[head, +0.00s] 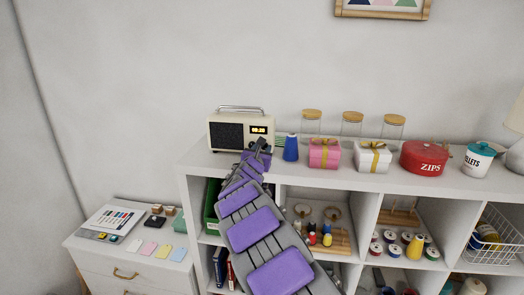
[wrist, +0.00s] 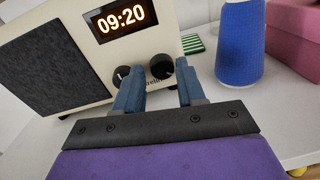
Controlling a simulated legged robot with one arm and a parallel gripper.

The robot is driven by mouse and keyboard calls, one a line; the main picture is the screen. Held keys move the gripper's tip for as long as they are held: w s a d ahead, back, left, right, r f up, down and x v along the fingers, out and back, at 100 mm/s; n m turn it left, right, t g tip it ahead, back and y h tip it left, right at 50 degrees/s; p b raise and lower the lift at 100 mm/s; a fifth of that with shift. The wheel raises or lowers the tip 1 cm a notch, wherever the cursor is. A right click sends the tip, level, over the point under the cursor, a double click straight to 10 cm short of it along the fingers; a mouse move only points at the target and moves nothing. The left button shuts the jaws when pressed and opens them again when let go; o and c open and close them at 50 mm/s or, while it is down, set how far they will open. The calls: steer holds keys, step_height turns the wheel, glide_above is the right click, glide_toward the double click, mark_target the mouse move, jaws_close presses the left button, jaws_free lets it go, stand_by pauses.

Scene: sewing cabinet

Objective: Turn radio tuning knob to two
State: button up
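The cream radio (head: 236,130) stands on the left end of the white shelf top. It has a dark speaker grille and a lit display (wrist: 122,20) reading 09:20. In the wrist view two black knobs sit below the display: a left knob (wrist: 122,75) with a white mark and a right knob (wrist: 161,66). Which one is the tuning knob I cannot tell. My gripper (wrist: 158,92) is open, its blue fingers apart in front of the right knob. The left finger partly covers the left knob. In the head view my arm hides the radio's lower right (head: 262,146).
A blue thread cone (wrist: 240,45) stands close to the right of my gripper. A green striped item (wrist: 192,44) lies behind. A pink gift box (head: 324,153), a white gift box (head: 372,157) and a red ZIPS tin (head: 424,157) stand further right along the shelf.

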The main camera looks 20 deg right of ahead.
steer(key=shift+a, duration=0.1)
steer(key=shift+c, duration=1.4)
steer(key=shift+d, duration=0.25)
jaws_close()
steer(key=shift+n, duration=0.3)
steer(key=shift+n+p, duration=1.15)
steer(key=shift+n, duration=0.05)
steer(key=shift+f+n+p, duration=0.1)
steer(key=shift+n+p, duration=0.9)
steer(key=shift+n, duration=1)
